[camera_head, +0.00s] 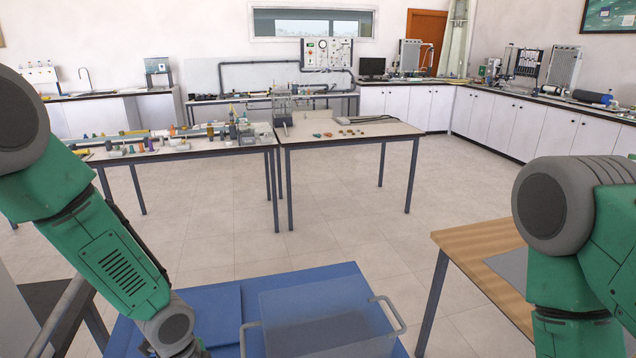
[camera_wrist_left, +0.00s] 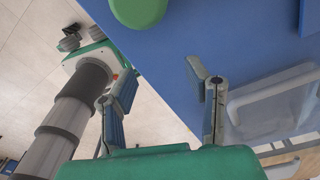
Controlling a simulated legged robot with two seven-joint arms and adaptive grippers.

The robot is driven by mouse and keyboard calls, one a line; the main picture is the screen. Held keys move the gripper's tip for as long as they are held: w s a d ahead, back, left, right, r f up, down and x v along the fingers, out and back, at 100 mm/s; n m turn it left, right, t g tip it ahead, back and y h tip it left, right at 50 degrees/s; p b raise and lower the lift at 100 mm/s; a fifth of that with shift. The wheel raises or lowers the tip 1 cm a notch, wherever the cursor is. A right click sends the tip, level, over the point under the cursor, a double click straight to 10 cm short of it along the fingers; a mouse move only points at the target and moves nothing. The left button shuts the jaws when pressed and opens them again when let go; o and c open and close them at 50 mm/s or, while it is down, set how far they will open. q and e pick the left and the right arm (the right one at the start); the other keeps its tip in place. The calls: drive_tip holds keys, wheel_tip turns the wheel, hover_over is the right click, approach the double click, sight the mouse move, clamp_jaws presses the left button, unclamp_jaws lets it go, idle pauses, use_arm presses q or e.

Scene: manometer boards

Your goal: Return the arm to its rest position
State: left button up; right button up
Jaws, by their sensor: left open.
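My left arm (camera_head: 115,255) comes in from the left in the head view and reaches down to the bottom edge. Its gripper is out of that view. In the left wrist view my left gripper (camera_wrist_left: 162,75) is open, its two fingers wide apart with nothing between them. It is over the edge of a blue surface (camera_wrist_left: 240,35). My right arm (camera_head: 570,260) is at the right of the head view, bent downward. Its gripper is not in view.
A clear box (camera_head: 325,310) with two handles stands on the blue top (camera_head: 220,300) in front of me. Its corner also shows in the left wrist view (camera_wrist_left: 275,105). A wooden table (camera_head: 480,250) is at the right. Lab benches stand farther off across open floor.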

use_arm(q)
drive_tip(key=s+a+f+n+h, duration=0.1)
drive_tip(key=s+f+n, duration=0.2)
drive_tip(key=s+n, duration=0.35)
drive_tip(key=s+f+n+h, duration=0.1)
drive_tip(key=s+f+n, duration=0.25)
drive_tip(key=s, duration=0.55)
drive_tip(key=s+a+n+y, duration=0.2)
drive_tip(key=s+a+n, duration=0.4)
drive_tip(key=s+n, duration=0.3)
wheel_tip(320, 180, down, 9)
drive_tip(key=w+t+b, duration=0.1)
drive_tip(key=w+b, duration=0.1)
drive_tip(key=b, duration=0.8)
drive_tip(key=shift+d+m+y, duration=0.3)
drive_tip(key=shift+d, duration=0.1)
